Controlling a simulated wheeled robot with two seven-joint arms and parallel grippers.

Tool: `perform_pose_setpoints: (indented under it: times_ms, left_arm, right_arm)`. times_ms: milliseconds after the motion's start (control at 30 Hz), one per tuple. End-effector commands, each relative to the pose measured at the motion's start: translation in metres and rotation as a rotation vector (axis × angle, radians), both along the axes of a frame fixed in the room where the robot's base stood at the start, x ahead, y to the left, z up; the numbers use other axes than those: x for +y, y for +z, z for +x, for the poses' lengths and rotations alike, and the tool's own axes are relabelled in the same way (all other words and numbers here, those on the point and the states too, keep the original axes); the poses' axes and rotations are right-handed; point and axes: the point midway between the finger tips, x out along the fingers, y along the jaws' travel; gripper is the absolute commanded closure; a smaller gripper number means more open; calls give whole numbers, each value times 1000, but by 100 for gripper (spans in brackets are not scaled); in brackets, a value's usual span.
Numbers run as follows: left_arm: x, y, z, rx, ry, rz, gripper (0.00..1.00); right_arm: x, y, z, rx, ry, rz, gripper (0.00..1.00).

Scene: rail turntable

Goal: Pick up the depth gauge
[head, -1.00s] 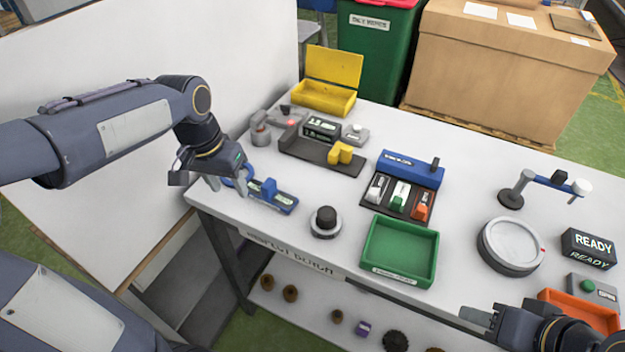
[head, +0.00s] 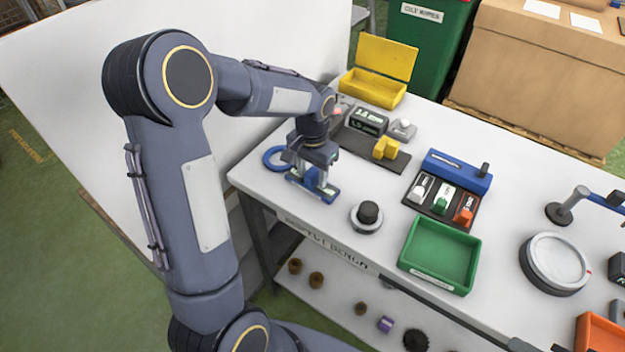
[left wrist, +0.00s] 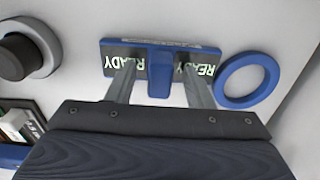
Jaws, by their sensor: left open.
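A blue block (left wrist: 160,72) stands upright on a dark base with a blue edge and READY lettering (left wrist: 112,62); I take this to be the depth gauge, though no readable label names it. In the head view the gauge (head: 327,193) lies near the table's left front edge. My left gripper (head: 314,180) points down over it, open, with one finger on each side of the block. In the left wrist view gaps show between fingers and block. Only a grey tip of what seems my right gripper (head: 520,345) shows at the bottom edge.
A blue ring (head: 267,163) lies beside the gauge. A black knob on a round base (head: 367,216), a green tray (head: 440,257), a blue rack (head: 460,173) and a grey turntable (head: 555,262) stand to the right. A yellow box (head: 372,88) is behind.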

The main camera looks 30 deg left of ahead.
Motion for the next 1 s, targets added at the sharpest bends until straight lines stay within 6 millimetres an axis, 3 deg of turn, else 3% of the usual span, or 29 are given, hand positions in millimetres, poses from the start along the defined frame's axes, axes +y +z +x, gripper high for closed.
perform_pose_setpoints:
  times_ms: [233, 600, 1000]
  left_arm:
    - [0, -2, 0, -1, 0, 0, 53]
    - [0, -2, 0, -1, 0, 0, 100]
    - [0, 5, 1, -3, 0, 1, 100]
  right_arm:
    - [0, 0, 0, 0, 0, 0, 56]
    - [0, 0, 0, 0, 0, 0, 56]
    - [0, 0, 0, 0, 0, 0, 56]
